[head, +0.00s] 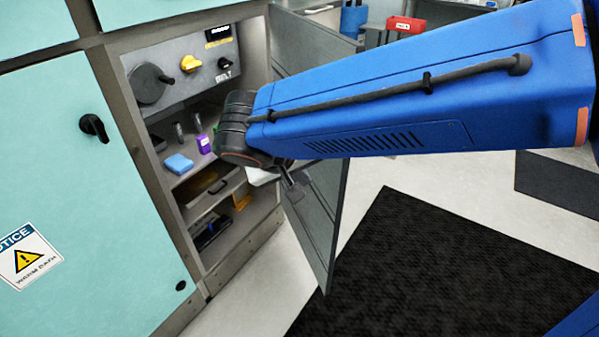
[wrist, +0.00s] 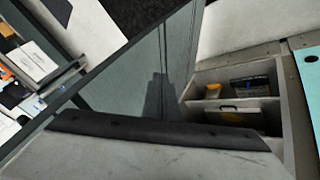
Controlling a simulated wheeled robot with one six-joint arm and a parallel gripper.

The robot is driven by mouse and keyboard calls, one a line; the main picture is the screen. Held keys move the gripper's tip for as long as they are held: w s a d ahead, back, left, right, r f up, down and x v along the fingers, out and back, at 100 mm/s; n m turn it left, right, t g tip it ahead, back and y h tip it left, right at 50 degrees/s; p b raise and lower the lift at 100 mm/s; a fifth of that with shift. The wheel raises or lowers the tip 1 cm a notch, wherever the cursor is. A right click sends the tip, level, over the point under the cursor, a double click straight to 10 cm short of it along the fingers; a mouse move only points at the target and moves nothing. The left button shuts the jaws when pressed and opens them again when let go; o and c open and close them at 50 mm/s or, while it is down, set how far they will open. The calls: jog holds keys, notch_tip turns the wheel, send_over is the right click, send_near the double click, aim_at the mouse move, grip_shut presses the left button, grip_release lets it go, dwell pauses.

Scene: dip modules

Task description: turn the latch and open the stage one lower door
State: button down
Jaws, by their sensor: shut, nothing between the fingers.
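A grey-faced door (head: 322,225) stands swung wide open at the right side of an open cabinet bay. It also shows as a grey panel in the wrist view (wrist: 118,88). My gripper (head: 291,188) is in front of the bay, close to the open door's inner face; whether it touches the door I cannot tell. It is shut and empty. A teal door (head: 75,180) at left is closed, with a black latch knob (head: 94,127) and a notice label. No stage label is readable, and the open door's outer face and latch are hidden.
The bay holds a control panel (head: 190,62) with knobs, a blue block (head: 178,163), a purple item (head: 203,143) and lower shelves. A black floor mat (head: 420,265) lies to the right. My arm covers part of the bay and door. Pale floor shows beyond the door.

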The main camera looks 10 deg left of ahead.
aim_at(333, 178)
jog(key=shift+w+d+f, duration=0.9)
jog(key=shift+w+d, duration=0.15)
jog(key=shift+w, duration=0.15)
jog(key=shift+w+d+f, duration=0.9)
jog(key=shift+w+d, duration=0.15)
jog(key=shift+w, duration=0.15)
jog(key=shift+d, duration=0.1)
jog(key=shift+w+d, duration=0.45)
jog(key=shift+d, duration=0.3)
jog(key=w+d+n+y, duration=0.1)
jog(key=w+d, duration=2)
jog(key=w, duration=0.3)
jog(key=shift+n, duration=0.3)
